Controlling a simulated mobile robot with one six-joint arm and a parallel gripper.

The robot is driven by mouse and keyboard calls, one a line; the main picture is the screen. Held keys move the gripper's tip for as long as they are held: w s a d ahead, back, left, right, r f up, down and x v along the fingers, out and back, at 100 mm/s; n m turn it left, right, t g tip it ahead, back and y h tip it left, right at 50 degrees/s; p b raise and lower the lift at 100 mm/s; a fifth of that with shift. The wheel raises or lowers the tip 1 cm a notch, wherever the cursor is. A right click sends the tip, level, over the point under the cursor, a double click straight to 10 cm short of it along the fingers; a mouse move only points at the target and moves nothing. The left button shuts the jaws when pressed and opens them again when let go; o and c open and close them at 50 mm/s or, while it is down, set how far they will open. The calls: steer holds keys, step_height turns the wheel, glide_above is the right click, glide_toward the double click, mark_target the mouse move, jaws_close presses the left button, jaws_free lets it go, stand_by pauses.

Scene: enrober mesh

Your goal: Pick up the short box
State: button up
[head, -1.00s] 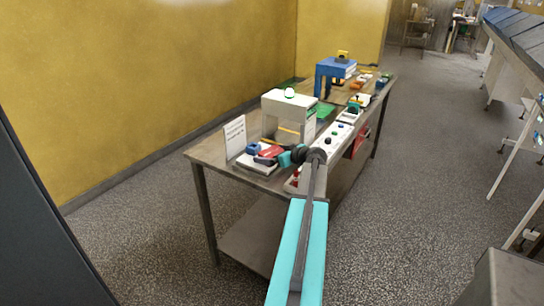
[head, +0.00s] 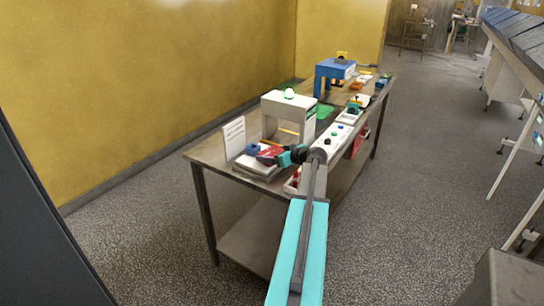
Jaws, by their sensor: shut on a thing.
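My gripper (head: 267,157) reaches over the near left end of the steel table, with dark fingers on a teal wrist. It is shut on what looks like a small red box (head: 270,151), partly covered by the fingers. Its full shape and height are hard to make out at this size. A small blue block (head: 252,149) is just left of the red box, close to the fingertips. A pale low platform (head: 258,168) lies beneath the gripper; I cannot tell whether the red box touches it.
The steel table (head: 207,152) also bears a white sign (head: 234,138), a beige arch-shaped machine (head: 287,105) with a green light, and a blue arch-shaped one (head: 328,68). A white button panel (head: 338,141) runs along the front edge.

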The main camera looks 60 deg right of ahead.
mark_target(272, 152)
steer(key=shift+r+b, duration=1.2)
steer(key=shift+r, duration=3.7)
